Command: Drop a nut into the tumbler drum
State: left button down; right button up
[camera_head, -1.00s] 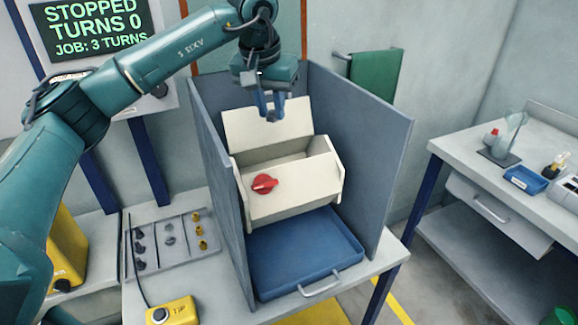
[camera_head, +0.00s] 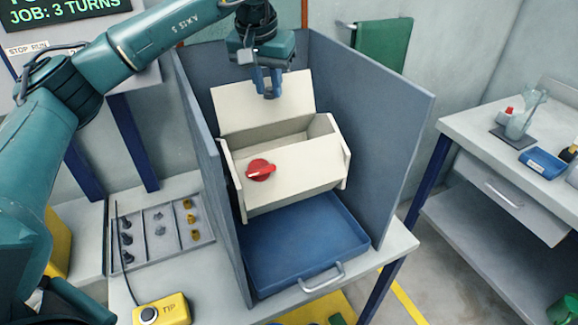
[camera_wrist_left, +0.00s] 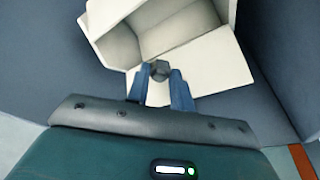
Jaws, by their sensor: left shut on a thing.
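The tumbler drum (camera_head: 293,176) is a cream box with a red knob on its front and its lid (camera_head: 232,108) standing open behind. My left gripper (camera_head: 267,92) is above the drum's opening, in front of the raised lid. In the left wrist view the left gripper (camera_wrist_left: 160,82) is shut on a small grey nut (camera_wrist_left: 159,70), with the open drum (camera_wrist_left: 113,42) beyond it. In the head view the nut cannot be made out. Other nuts, dark, grey and brass (camera_head: 190,219), sit in a sorting tray (camera_head: 170,249) at the left. My right gripper is not in view.
Grey-blue panels (camera_head: 395,150) enclose the drum at its sides and back. A blue tray (camera_head: 300,240) with a handle lies below it. A yellow button box (camera_head: 162,310) stands at the front left. A side bench (camera_head: 470,130) is at the right.

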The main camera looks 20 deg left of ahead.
pick_arm(q)
jog(key=shift+f+b, duration=0.4)
jog(key=shift+f, duration=0.5)
jog(key=c, duration=1.1)
grip_release()
jog(key=shift+c, duration=0.2)
jog(key=shift+r, duration=0.1)
jog(key=v, duration=1.3)
jog(key=shift+b, duration=0.4)
